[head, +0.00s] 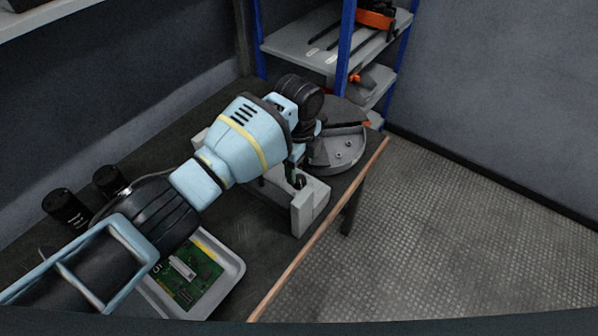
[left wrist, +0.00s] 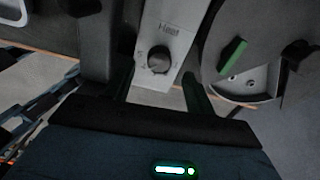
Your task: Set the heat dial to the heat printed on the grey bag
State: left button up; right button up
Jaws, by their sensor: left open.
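The heat dial (left wrist: 160,60) is a dark round knob on a pale panel (left wrist: 171,27) printed "Heat" in the left wrist view. Marks around the knob are too small to read. My left gripper (left wrist: 158,78) is open, with one finger on each side of the dial; I cannot tell whether they touch it. In the head view my left gripper (head: 294,172) is over the light grey unit (head: 309,207), whose dark knob (head: 300,182) partly shows. The grey bag is not seen in either view. My right gripper is not in view.
A round grey machine base (head: 338,152) stands just beyond the unit. A pale tray (head: 237,275) with a green circuit board (head: 187,277) sits at the near end of the dark bench. Black cylinders (head: 66,207) stand at the left. A blue-post shelf (head: 345,45) is behind.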

aim_at(300, 178)
pick_arm(q)
notch_tip(300, 178, up, 4)
jog(key=shift+r, duration=0.1)
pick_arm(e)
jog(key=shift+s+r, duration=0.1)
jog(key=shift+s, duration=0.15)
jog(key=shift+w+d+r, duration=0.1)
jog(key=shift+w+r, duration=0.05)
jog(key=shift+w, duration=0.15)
pick_arm(q)
jog(key=shift+d, duration=0.1)
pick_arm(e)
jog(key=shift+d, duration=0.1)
